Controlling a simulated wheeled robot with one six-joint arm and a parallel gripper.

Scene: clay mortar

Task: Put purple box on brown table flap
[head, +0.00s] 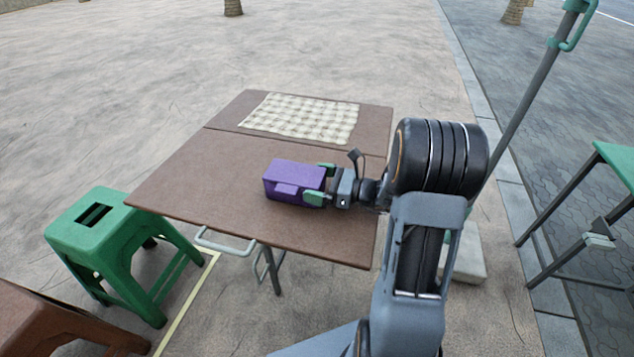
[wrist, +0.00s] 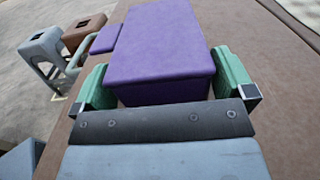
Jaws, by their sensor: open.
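The purple box (head: 290,182) rests on the larger front panel of the brown table (head: 185,180), near its middle. A seam divides this panel from a narrower brown panel (head: 235,112) at the back. I cannot tell for sure which panel is the flap. My gripper (head: 319,184) comes in from the right at table height, open, with its green fingertips on either side of the box's right end. In the wrist view, the purple box (wrist: 158,50) lies between the two spread fingers (wrist: 165,88). Its underside is hidden.
A checked cloth (head: 300,118) covers much of the back panel. A green stool (head: 95,225) and a brown stool (head: 45,325) stand to the left. A grey pole (head: 525,105) rises at the right, near another green table (head: 618,162).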

